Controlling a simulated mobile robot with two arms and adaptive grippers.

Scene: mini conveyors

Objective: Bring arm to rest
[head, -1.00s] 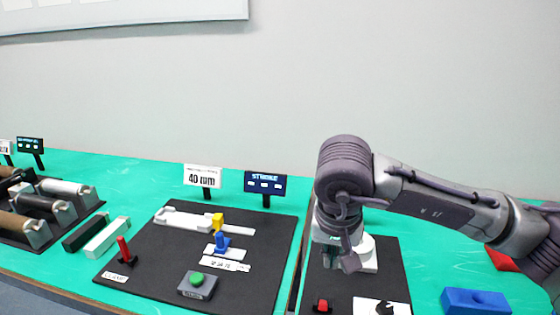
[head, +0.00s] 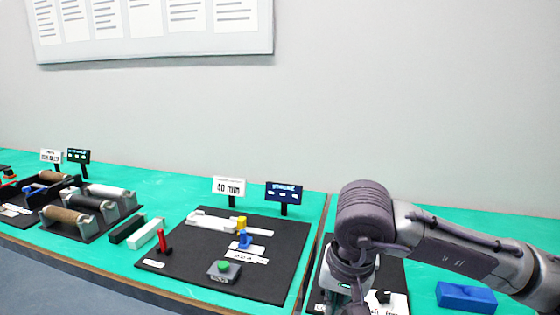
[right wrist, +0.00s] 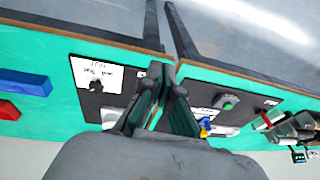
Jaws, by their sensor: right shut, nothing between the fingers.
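My right arm comes in from the right in the head view and bends down at a dark rounded joint. My right gripper (head: 352,308) hangs at the bottom edge over the right-hand dark panel and is partly cut off. In the right wrist view the two fingers of my right gripper (right wrist: 165,100) are together, with nothing held. They sit above the gap between two dark panels. My left gripper is not in these views.
A dark panel (head: 190,265) left of my arm carries a green button (head: 224,267), a red lever (head: 163,242) and a blue-and-yellow slider. Rollers (head: 65,220) stand farther left. A blue block (head: 466,297) lies right of my arm. Green table (head: 140,180) shows around them.

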